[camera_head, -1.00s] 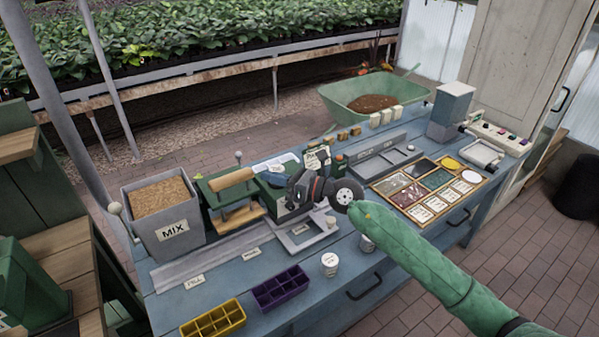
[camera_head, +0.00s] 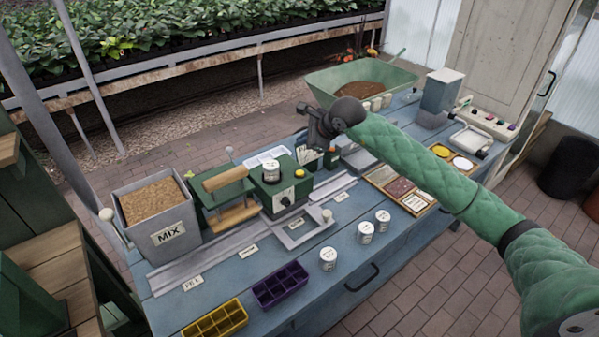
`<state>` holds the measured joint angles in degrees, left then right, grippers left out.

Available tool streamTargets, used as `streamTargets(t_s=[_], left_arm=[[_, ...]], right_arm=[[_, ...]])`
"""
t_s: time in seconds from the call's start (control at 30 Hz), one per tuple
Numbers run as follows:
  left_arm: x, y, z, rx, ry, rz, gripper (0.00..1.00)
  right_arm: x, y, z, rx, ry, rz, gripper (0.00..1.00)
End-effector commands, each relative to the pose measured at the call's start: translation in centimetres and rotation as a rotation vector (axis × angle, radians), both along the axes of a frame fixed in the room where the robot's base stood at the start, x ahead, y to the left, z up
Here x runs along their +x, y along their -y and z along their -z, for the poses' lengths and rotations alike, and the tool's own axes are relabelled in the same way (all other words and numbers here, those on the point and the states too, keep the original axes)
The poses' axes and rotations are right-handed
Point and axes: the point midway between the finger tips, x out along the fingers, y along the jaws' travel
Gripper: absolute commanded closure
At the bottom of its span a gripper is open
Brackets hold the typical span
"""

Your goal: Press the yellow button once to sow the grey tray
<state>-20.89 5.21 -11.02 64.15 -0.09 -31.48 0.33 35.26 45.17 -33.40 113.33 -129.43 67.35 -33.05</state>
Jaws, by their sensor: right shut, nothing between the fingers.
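The green sowing machine (camera_head: 283,185) stands on the blue bench, with a white-lidded jar on top. A small yellow button (camera_head: 300,174) shows on its right side. A grey tray (camera_head: 304,228) sits at the front of the machine, over the metal rail. My right gripper (camera_head: 319,130) is dark and shut, with nothing held. In the picture it is above and slightly right of the yellow button, apart from it. Its fingertips are small and partly hidden by the wrist. My left gripper is not in view.
A MIX bin (camera_head: 157,222) and a press with a wooden handle (camera_head: 226,180) stand left. A yellow tray (camera_head: 214,320), a purple tray (camera_head: 279,286) and white pots (camera_head: 328,259) line the front edge.

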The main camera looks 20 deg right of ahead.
Motion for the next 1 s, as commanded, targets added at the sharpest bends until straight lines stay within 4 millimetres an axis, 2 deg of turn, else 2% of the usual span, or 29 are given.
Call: streamTargets(t_s=[0.17,0.5,0.77,0.8,1.0], left_arm=[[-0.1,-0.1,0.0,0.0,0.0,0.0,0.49],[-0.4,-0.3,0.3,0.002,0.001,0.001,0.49],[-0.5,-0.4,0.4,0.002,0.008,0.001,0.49],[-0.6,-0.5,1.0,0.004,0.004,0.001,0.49],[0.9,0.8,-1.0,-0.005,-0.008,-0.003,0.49]], right_arm=[[0.0,0.0,0.8,0.001,-0.001,0.0,1.0],[0.0,-0.1,4.3,0.003,-0.002,-0.001,1.0],[0.0,-0.1,6.0,0.004,-0.001,-0.001,1.0],[0.0,-0.1,6.4,0.004,-0.001,-0.001,1.0],[0.0,-0.1,7.5,0.003,0.0,-0.001,1.0]])
